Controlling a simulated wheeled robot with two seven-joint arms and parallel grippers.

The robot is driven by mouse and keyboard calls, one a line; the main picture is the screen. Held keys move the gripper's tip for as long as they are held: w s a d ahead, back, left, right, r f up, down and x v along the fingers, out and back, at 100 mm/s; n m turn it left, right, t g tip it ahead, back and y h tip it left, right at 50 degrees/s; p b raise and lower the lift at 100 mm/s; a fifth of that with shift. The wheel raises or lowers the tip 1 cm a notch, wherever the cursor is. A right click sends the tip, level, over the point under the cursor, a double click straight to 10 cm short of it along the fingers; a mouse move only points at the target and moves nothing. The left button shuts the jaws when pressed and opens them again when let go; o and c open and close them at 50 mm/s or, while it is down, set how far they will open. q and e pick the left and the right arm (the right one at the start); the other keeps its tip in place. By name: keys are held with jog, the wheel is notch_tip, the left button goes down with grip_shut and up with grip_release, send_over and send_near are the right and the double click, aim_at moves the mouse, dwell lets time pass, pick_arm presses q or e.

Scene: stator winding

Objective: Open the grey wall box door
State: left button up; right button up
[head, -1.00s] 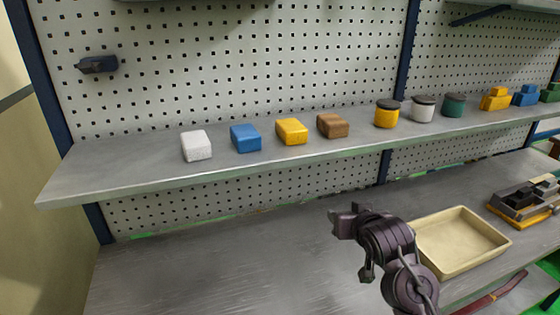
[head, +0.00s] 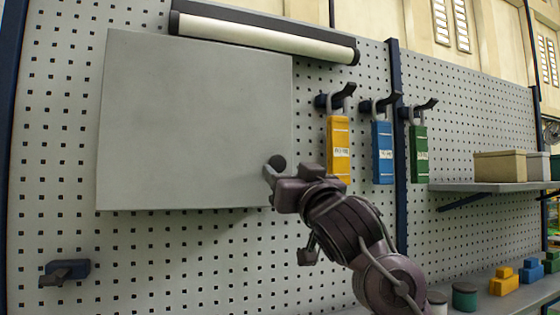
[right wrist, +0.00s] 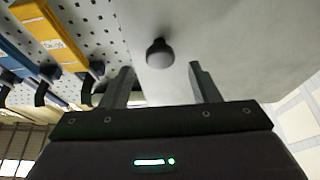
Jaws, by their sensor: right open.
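The grey wall box door (head: 190,115) is a flat grey panel on the pegboard, and it looks shut. Its round dark knob (head: 277,162) is near the lower right corner. My right gripper (head: 270,174) is at the knob in the head view, partly covering the door's lower right corner. In the right wrist view, the knob (right wrist: 160,53) lies ahead, between the lines of the two open fingers (right wrist: 160,82). The fingers look apart from the knob, with nothing between them. My left gripper is not in view.
Yellow (head: 338,150), blue (head: 382,152) and green (head: 418,152) hanging items are on hooks just right of the door. A lamp bar (head: 262,32) runs above it. A dark hook (head: 64,272) sticks out at lower left. A shelf (head: 500,186) holds boxes at right.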

aim_at(279, 166)
jog(key=p+x, duration=0.1)
jog(key=x, duration=0.2)
jog(key=shift+w+a+r+p, duration=0.15)
jog(key=shift+w+r+p, duration=0.05)
jog(key=shift+w+p, duration=0.15)
jog(key=shift+w+a, duration=0.15)
jog(key=shift+w, duration=0.15)
jog(key=shift+s, duration=0.1)
jog(key=shift+c, duration=0.6)
grip_shut()
